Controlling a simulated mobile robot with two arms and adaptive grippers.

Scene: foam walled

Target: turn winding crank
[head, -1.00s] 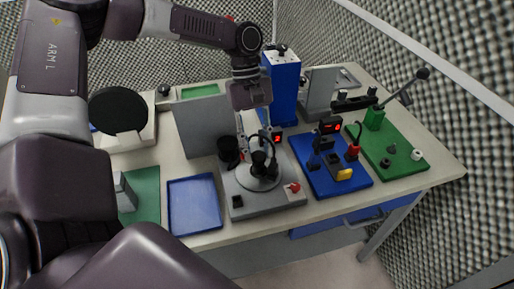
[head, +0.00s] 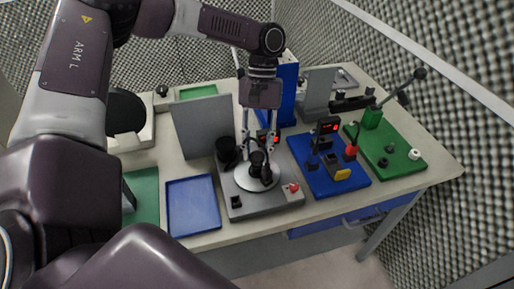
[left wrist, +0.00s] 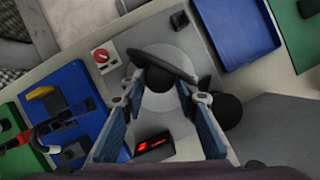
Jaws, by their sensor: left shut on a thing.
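The winding device has a grey base (head: 270,201) with a pale round disc (head: 244,180) and a black winding crank (head: 266,174) on top. My left gripper (head: 259,150) points down over the disc, one finger on each side of the crank's upper part, shut on it. The exact contact is partly hidden. My right gripper is not in view.
A black cylinder (head: 226,151) and grey upright panel (head: 203,127) stand close to the left. A blue tray (head: 193,205) lies left of the base. The blue board (head: 322,181) and green lever board (head: 400,150) are right. A blue tower (head: 289,100) stands behind.

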